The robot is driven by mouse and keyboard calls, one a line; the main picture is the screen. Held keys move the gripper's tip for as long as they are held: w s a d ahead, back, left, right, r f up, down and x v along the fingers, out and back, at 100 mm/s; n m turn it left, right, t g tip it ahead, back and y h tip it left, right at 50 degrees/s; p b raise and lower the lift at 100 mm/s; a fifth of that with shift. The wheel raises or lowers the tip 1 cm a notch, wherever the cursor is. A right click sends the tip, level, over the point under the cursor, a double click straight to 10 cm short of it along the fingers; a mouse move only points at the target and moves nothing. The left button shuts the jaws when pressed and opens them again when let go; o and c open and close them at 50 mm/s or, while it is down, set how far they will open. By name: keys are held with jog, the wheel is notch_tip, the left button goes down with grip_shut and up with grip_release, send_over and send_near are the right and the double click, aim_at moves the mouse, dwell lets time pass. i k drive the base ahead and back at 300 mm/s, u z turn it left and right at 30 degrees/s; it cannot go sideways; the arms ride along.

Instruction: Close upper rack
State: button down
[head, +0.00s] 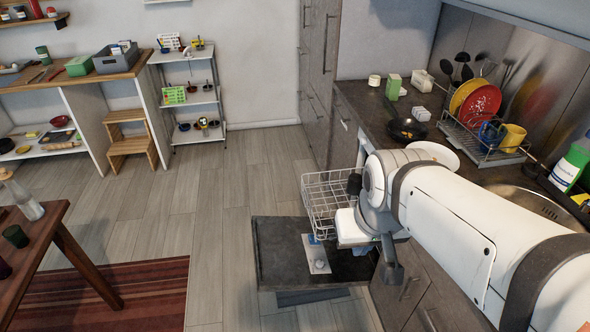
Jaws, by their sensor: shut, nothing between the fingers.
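The upper rack (325,188) is a pale wire basket. It is slid out of the dishwasher below the counter, above the lowered dishwasher door (278,246). My arm covers the rack's right side and much of the dishwasher opening. My gripper (393,273) is a dark shape pointing down, at the right of the door and below the rack's level. It is shut with nothing visible in it. My wrist overlaps the rack's near right corner in the picture; I cannot tell whether they touch.
The counter (360,106) holds a dark pan (407,129), a plate and a dish rack (487,140) with dishes. A wooden table (40,232) stands at the left over a red rug (135,296). The floor left of the dishwasher door is clear.

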aim_at(330, 238)
jog(key=z, duration=0.2)
jog(key=i, duration=1)
jog(key=u, duration=0.35)
